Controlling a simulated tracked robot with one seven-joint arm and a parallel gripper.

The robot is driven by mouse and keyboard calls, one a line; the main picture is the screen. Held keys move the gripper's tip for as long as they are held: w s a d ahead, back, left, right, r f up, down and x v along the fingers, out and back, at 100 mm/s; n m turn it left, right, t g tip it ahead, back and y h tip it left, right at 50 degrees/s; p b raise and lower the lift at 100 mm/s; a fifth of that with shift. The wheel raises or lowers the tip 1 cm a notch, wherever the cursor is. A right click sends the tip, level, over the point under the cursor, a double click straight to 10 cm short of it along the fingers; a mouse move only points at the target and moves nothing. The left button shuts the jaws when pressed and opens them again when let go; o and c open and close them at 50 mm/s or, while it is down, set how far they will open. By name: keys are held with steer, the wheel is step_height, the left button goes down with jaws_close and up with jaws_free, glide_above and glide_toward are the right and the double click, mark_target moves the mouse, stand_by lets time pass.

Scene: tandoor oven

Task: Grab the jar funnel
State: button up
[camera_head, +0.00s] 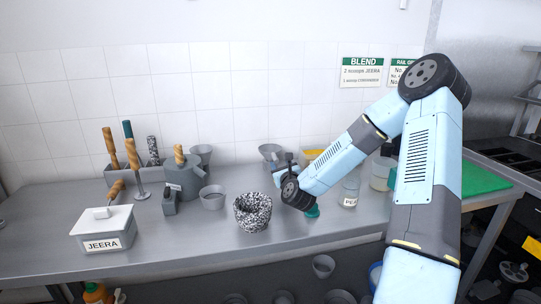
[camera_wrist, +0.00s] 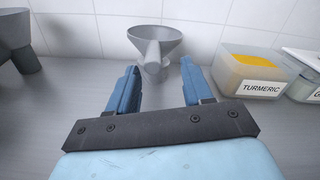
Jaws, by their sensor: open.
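The jar funnel (camera_wrist: 153,43) is grey, with a wide cone on top and a narrower stem, and stands upright on the steel counter near the tiled wall. In the head view, the funnel (camera_head: 270,151) shows just behind my wrist, partly hidden by it. My gripper (camera_wrist: 158,78) is open, its two blue fingers pointing toward the funnel. The funnel's stem shows between the fingertips, a little beyond them in the wrist view. In the head view, my gripper (camera_head: 283,166) is small and partly hidden by my wrist.
A turmeric tub (camera_wrist: 248,72) stands close to the right of the funnel, with another container (camera_wrist: 303,75) beyond it. A grey vessel (camera_wrist: 15,40) stands at the left. A speckled mortar (camera_head: 253,212) and a jeera box (camera_head: 103,230) stand further left on the counter.

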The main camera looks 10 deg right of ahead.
mark_target(275, 158)
steer(key=shift+w+a+r, duration=0.1)
steer(key=shift+w+a, duration=0.15)
steer(key=shift+w, duration=1.15)
steer(key=shift+w+a, duration=0.2)
steer(key=shift+w, duration=1.2)
jaws_close()
